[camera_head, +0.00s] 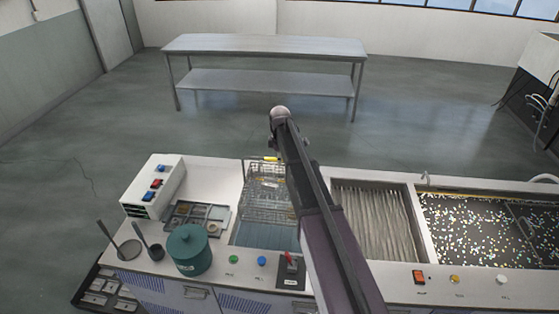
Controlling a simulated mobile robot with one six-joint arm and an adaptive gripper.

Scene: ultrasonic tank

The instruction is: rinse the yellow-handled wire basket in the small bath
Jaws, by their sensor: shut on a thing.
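The yellow-handled wire basket (262,198) is at the left bath (264,237), upright, with its lower part over or in the bluish water; I cannot tell how deep. Its yellow handle (267,159) shows at the top, left of my arm. My gripper (276,153) is at the handle and shut on it, mostly hidden behind the arm. The arm also covers the basket's right side. A middle bath (424,222) with rippled grey contents lies to the right of my arm.
A right bath (432,257) holds dark, speckled liquid. A green lidded pot (190,252), a small sectioned tray (184,218) and a white switch box (152,187) stand left of the left bath. Buttons line the front edge. A steel table (265,45) stands behind, across open floor.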

